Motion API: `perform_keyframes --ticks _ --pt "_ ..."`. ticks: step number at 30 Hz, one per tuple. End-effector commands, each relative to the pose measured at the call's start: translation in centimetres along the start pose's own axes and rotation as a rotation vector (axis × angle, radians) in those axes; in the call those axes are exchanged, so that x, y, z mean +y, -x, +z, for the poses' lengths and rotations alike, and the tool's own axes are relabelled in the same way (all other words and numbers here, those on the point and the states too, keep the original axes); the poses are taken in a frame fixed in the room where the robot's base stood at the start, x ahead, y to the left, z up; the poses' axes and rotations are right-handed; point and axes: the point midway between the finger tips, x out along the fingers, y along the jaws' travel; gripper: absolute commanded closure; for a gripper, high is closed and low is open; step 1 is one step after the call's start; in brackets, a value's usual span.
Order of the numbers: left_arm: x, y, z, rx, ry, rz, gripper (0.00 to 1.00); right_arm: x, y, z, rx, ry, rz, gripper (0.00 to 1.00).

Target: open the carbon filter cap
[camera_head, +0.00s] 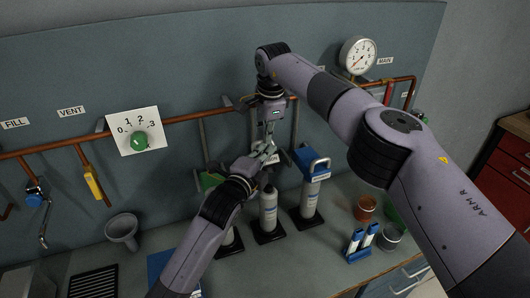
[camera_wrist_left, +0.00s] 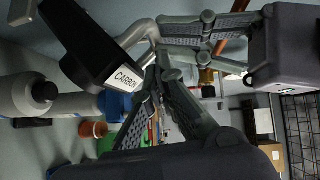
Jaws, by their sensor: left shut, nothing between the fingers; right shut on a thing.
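The carbon filter cap is a black block with a white CARBON label and a pale bar handle; the cap (camera_wrist_left: 88,45) is close in front of the left wrist view. In the head view its label (camera_head: 272,159) is partly hidden behind the grippers. My right gripper (camera_head: 268,143) comes down from above and is shut on the handle (camera_wrist_left: 143,32). My left gripper (camera_head: 260,156) is shut and empty right beside it, its fingertips close to the handle. A pale filter cylinder (camera_head: 268,212) stands below the grippers.
A blue rack (camera_head: 361,243), orange cup (camera_head: 365,208) and grey cup (camera_head: 389,237) stand at the right. A funnel (camera_head: 122,229) is at the left. Copper pipes (camera_head: 190,116) cross the wall behind.

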Motion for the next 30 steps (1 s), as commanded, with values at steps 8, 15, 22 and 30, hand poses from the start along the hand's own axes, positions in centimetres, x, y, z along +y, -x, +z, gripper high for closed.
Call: perform_keyframes --ticks 8,15,22,30 --pt "0.1 -0.1 0.2 0.0 0.001 0.0 1.0 0.4 -0.9 0.2 -0.002 0.003 0.011 1.0" --pt "-0.2 -0.8 0.7 0.001 0.016 0.02 1.0 0.4 -0.9 0.2 -0.003 0.003 0.012 1.0" --pt "-0.3 -1.3 1.5 -0.004 0.042 0.045 1.0 0.5 -0.9 0.3 -0.003 0.004 0.016 1.0" --pt "-0.4 -1.3 1.7 -0.009 0.042 0.045 1.0 0.6 -0.9 0.5 -0.006 0.006 0.019 0.81"
